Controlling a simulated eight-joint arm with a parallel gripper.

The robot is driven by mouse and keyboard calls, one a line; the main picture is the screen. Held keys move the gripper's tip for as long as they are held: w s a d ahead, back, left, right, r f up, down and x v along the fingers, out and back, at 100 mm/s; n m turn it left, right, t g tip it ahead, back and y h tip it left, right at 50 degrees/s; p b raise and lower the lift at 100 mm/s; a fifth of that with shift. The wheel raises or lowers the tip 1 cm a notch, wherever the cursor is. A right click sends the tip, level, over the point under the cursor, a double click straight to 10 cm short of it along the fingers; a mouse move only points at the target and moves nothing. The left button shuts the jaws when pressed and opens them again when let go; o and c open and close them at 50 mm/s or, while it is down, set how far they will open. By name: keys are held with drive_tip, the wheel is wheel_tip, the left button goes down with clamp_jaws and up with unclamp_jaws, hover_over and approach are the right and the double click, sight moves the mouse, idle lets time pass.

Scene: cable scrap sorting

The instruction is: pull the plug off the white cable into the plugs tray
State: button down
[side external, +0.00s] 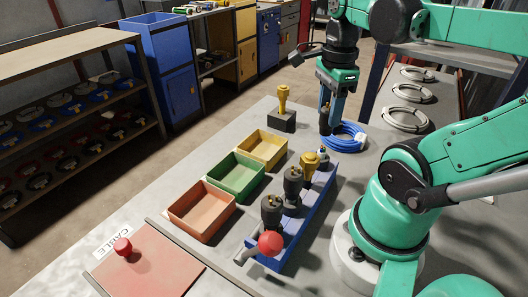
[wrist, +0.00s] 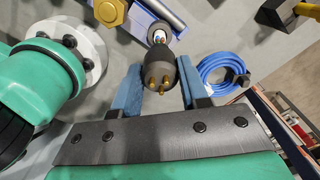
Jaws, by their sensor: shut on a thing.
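My gripper (side external: 331,122) points down past the far end of a blue rack (side external: 292,232). Its blue fingers are shut on a dark plug, which shows at the fingertips (side external: 324,119). Three open trays stand left of the rack: orange (side external: 202,222), green (side external: 236,188) and yellow (side external: 263,157). I read no plugs label on them.
The rack holds two black plugs (side external: 293,184) and a yellow one (side external: 310,162). A blue cable coil (side external: 346,136) lies beside my gripper. A yellow plug stands on a black block (side external: 284,122).

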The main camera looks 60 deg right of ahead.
drive_tip(key=shift+r, duration=0.25)
drive_tip(key=shift+w+d+f, duration=0.1)
drive_tip(key=shift+w, duration=0.4)
drive_tip(key=w+f+n, duration=0.2)
drive_tip(key=w, duration=0.2)
drive_tip(key=w+f+n, duration=0.2)
drive_tip(key=w+f, duration=0.1)
drive_tip(key=w, duration=0.1)
drive_tip(key=w+a+f+n, duration=0.1)
drive_tip(key=w+f+n, duration=0.1)
drive_tip(key=w, duration=0.3)
drive_tip(key=shift+w+a+f, duration=0.1)
drive_tip(key=shift+f, duration=0.6)
drive_tip(key=shift+w+a+f, duration=0.1)
drive_tip(key=shift+w+f, duration=0.1)
drive_tip(key=shift+f, duration=1.9)
drive_tip(key=shift+f, duration=0.2)
drive_tip(key=shift+f, duration=0.4)
